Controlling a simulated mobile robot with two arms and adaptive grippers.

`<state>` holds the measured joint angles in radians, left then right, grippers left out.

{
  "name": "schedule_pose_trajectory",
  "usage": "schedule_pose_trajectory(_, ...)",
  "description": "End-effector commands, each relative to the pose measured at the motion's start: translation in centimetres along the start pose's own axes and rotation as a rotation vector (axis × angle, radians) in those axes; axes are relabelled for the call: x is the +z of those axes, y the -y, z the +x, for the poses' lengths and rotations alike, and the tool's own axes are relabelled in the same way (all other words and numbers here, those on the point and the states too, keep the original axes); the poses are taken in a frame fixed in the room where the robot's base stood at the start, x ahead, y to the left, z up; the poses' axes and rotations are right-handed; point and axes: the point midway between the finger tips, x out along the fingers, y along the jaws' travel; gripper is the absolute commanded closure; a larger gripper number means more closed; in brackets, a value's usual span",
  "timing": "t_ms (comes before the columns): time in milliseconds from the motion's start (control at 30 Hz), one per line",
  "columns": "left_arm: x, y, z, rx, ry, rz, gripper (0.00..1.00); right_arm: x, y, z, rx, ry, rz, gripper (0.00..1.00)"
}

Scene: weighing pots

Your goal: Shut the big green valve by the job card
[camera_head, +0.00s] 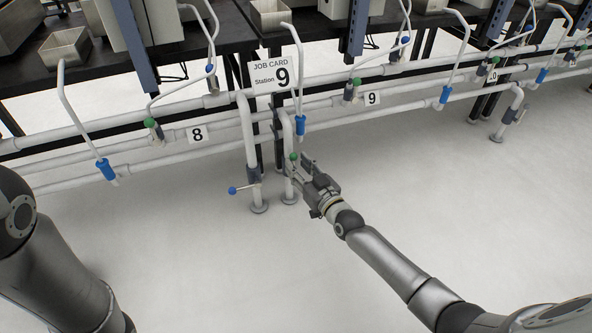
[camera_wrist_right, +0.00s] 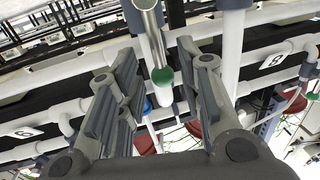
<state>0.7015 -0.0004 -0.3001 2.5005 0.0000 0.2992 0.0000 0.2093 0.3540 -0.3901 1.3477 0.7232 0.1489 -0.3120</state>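The big green valve (camera_head: 293,157) is on a short vertical pipe just below the job card (camera_head: 271,75), which reads Station 9. In the right wrist view, its green knob (camera_wrist_right: 163,76) ends a metal lever and appears between my spread fingers. My right gripper (camera_head: 305,165) is open beside the valve, close to the knob; I cannot tell whether it touches. The gripper also shows in the wrist view (camera_wrist_right: 160,58). The valve body is partly hidden behind the gripper. My left gripper is outside the frames; only my left arm shows at the left edge.
A blue-knobbed valve lever (camera_head: 232,190) sticks out left from the neighbouring vertical pipe. Small green valves (camera_head: 150,122) and blue fittings (camera_head: 301,125) line the horizontal pipes. Number tags 8 (camera_head: 197,134) and 9 (camera_head: 372,98) hang there. The pale floor (camera_head: 200,260) in front is clear.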

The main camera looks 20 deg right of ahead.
Motion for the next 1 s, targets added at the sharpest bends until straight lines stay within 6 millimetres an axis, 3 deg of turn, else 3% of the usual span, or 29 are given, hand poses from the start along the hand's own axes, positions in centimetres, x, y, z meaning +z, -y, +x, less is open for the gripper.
schedule_pose_trajectory(200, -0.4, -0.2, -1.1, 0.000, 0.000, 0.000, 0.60, 0.1, 0.0, 1.8, 0.001, 0.000, 0.000, 0.66)
schedule_pose_trajectory(500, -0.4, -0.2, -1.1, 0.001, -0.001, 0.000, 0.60, -0.1, 0.0, 1.9, 0.000, 0.000, 0.000, 0.66)
schedule_pose_trajectory(767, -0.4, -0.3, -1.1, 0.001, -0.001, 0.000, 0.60, -0.1, 0.0, 1.9, 0.000, 0.000, 0.000, 0.98)
schedule_pose_trajectory(1000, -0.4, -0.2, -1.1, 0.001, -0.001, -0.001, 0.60, 0.0, 0.0, 1.9, 0.000, 0.000, 0.000, 1.00)
